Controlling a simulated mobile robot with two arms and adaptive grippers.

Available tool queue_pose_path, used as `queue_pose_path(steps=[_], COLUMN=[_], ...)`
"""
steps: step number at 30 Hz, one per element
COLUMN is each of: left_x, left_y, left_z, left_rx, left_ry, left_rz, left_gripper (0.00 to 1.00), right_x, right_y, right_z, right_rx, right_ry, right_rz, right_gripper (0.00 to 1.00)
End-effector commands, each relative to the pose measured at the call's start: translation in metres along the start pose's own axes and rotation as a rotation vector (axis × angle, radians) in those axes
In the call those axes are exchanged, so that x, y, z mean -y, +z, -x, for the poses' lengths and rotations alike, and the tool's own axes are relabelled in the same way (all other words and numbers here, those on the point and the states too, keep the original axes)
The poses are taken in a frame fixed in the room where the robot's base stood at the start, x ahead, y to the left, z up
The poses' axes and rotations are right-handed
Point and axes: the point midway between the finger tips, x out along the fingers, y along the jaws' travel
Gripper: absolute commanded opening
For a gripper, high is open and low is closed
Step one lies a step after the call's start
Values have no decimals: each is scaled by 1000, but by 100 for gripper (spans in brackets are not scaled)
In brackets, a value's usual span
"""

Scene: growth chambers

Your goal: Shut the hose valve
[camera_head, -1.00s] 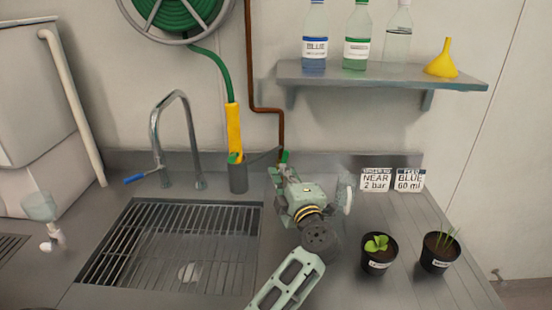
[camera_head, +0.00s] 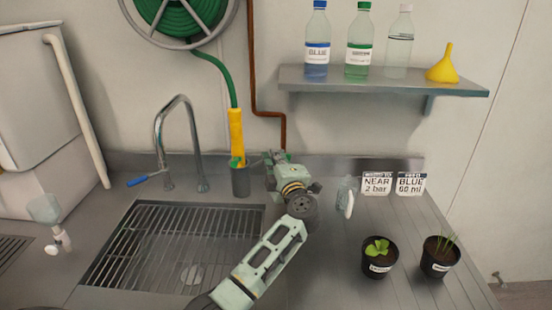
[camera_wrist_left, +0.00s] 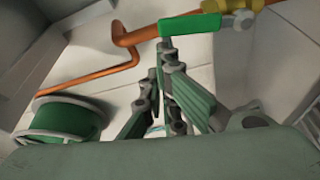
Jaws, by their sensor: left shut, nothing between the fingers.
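The hose valve shows in the left wrist view as a brass body (camera_wrist_left: 243,18) with a green lever (camera_wrist_left: 190,24) on the copper pipe (camera_wrist_left: 90,78). The lever lies roughly along the pipe. My left gripper (camera_wrist_left: 162,48) is shut and empty, with its fingertips just below the lever's left end; I cannot tell whether they touch. In the head view my left gripper (camera_head: 268,158) is at the back of the counter, right of the grey holder, and largely hides the valve at the foot of the copper pipe (camera_head: 252,70). My right gripper is not in view.
A yellow hose wand (camera_head: 236,130) stands in the grey holder (camera_head: 240,183), its green hose running to the reel (camera_head: 180,15). A tap (camera_head: 160,125) and sink grate (camera_head: 170,245) are left.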

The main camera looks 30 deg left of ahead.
Motion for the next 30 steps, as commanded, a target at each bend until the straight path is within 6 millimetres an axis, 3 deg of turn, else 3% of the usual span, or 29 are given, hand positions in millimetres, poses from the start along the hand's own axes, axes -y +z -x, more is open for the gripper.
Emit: queue_pose_path(steps=[22, 30], left_x=[-4, -8], left_y=[9, 20], left_z=[4, 8], left_rx=[1, 2], left_ry=[34, 69], left_rz=[-101, -210], left_gripper=[0, 0], right_x=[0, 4], right_y=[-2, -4], right_z=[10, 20], right_rx=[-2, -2], right_ry=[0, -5], right_rz=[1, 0], right_gripper=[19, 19])
